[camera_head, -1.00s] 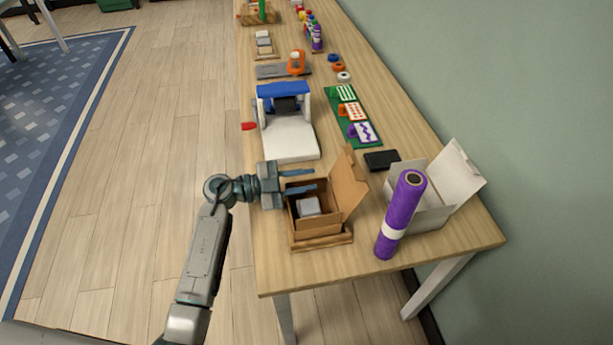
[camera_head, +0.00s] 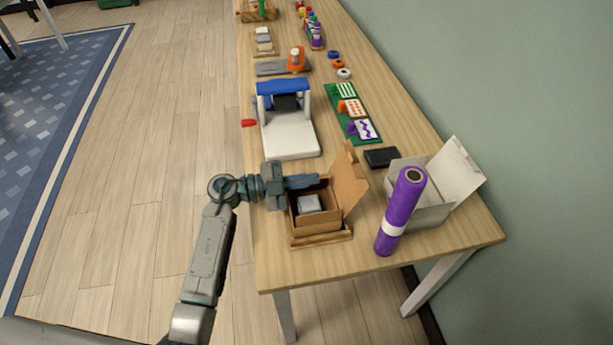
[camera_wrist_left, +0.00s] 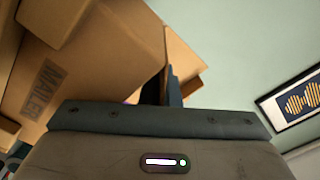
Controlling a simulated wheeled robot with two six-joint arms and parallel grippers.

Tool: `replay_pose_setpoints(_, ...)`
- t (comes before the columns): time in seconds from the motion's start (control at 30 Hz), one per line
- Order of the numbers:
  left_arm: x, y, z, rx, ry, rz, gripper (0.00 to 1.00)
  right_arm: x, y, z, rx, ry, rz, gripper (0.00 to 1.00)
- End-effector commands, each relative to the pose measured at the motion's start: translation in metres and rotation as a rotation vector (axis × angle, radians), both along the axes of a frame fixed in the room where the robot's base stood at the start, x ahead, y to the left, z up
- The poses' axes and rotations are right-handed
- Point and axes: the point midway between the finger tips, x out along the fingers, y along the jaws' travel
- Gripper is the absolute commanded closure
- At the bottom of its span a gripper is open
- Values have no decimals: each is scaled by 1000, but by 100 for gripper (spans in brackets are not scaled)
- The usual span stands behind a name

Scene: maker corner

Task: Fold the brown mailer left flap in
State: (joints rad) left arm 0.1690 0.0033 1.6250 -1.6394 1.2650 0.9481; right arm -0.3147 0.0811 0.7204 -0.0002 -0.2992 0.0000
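The brown mailer (camera_head: 318,224) stands open at the table's front left, its tall back lid (camera_head: 347,182) raised on the right. A grey-white block (camera_head: 309,203) lies inside it. My left gripper (camera_head: 304,182) reaches in from the left at the mailer's upper left rim, its fingers together. In the left wrist view the mailer's printed brown side (camera_wrist_left: 45,92) fills the left, and the fingers (camera_wrist_left: 162,88) point up past brown card. The left flap is hard to make out behind the gripper, and I see no card between the fingers. My right gripper is out of view.
A purple roll (camera_head: 400,212) stands right of the mailer, in front of an open white box (camera_head: 430,210). A black slab (camera_head: 382,158) lies behind. A white and blue machine (camera_head: 288,135) stands beyond my gripper. The table's front left edge is clear.

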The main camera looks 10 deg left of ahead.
Motion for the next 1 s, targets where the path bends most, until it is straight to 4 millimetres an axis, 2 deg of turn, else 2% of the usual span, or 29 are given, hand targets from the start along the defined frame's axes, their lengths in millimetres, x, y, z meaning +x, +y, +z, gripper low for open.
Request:
replay_pose_setpoints(0.2, -2, -1, -2, 21, -64, 0, 100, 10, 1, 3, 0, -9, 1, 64)
replay_pose_setpoints(0.4, -2, -1, -2, 20, -63, 0, 100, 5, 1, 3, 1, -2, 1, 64)
replay_pose_setpoints(0.53, -2, -1, -2, 20, -62, 0, 76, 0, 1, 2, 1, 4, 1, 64)
replay_pose_setpoints(0.87, -2, -1, -3, 20, -61, -1, 76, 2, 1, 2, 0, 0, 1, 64)
replay_pose_setpoints(1.0, -2, -1, -3, 19, -57, -1, 76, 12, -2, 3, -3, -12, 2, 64)
